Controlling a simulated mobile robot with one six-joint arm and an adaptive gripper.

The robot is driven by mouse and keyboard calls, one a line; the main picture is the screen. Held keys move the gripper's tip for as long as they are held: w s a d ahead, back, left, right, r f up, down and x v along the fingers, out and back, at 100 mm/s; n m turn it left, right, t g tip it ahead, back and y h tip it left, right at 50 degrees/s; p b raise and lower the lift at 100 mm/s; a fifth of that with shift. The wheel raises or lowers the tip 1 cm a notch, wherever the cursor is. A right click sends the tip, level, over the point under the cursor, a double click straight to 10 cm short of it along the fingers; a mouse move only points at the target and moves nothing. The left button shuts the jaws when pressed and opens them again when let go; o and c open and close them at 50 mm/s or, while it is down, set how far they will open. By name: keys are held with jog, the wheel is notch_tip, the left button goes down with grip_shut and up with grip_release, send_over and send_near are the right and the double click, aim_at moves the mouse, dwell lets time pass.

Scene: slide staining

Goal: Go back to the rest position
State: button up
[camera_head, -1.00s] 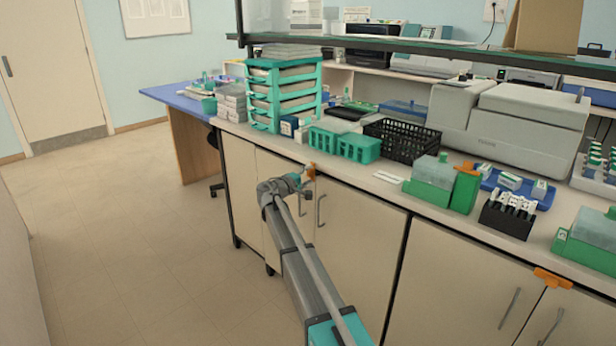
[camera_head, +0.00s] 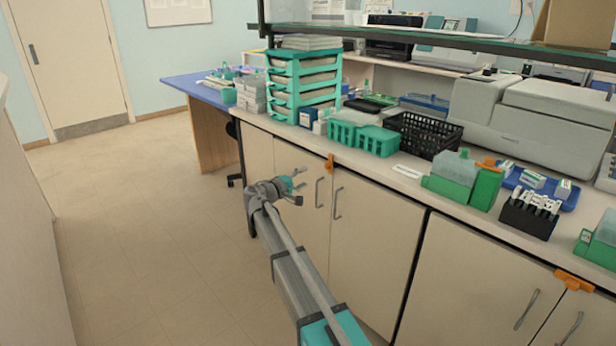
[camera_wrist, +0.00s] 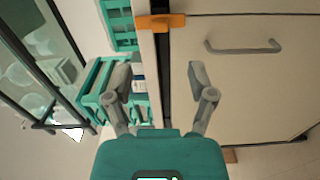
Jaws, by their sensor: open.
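My gripper (camera_head: 299,186) is at the end of my arm, in front of the cabinet doors and below the bench top in the head view. In the wrist view my gripper (camera_wrist: 160,80) has its two grey fingers spread wide apart. Nothing is between the fingers. An orange clip (camera_head: 330,162) on the bench's front edge is just above and right of the gripper, apart from it; it also shows in the wrist view (camera_wrist: 160,22) beyond the fingers.
The bench top (camera_head: 405,172) holds green racks (camera_head: 363,137), a black basket (camera_head: 424,134), a teal drawer stack (camera_head: 303,85) and a black slide holder (camera_head: 530,214). Door handles (camera_head: 337,204) stick out near the gripper. The floor (camera_head: 150,230) at left is clear.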

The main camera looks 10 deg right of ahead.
jog(key=shift+s, duration=0.1)
dwell(0.3)
jog(key=s+d+f+m+g+y, duration=0.2)
jog(key=s+d+f+g+y, duration=0.15)
jog(key=s+d+f, duration=0.4)
jog(key=s+d+f+m+g+y, duration=0.25)
jog(key=s+d+f+g, duration=0.2)
jog(key=s, duration=0.65)
jog(key=s+a+f+m+g+y+p, duration=0.1)
jog(key=s+a+f+y, duration=0.2)
jog(key=s, duration=0.7)
jog(key=s+a+f+m+g+y, duration=0.1)
jog(key=s+f+m+g+y, duration=0.15)
jog(key=s+y, duration=0.55)
notch_tip(320, 180, up, 25)
jog(key=s+n+h+p, duration=0.1)
jog(key=h+p, duration=0.1)
jog(key=p, duration=2.3)
jog(key=shift+s+d+r+t, duration=0.15)
jog(key=shift+s+d+t, duration=0.1)
jog(key=shift+t, duration=0.2)
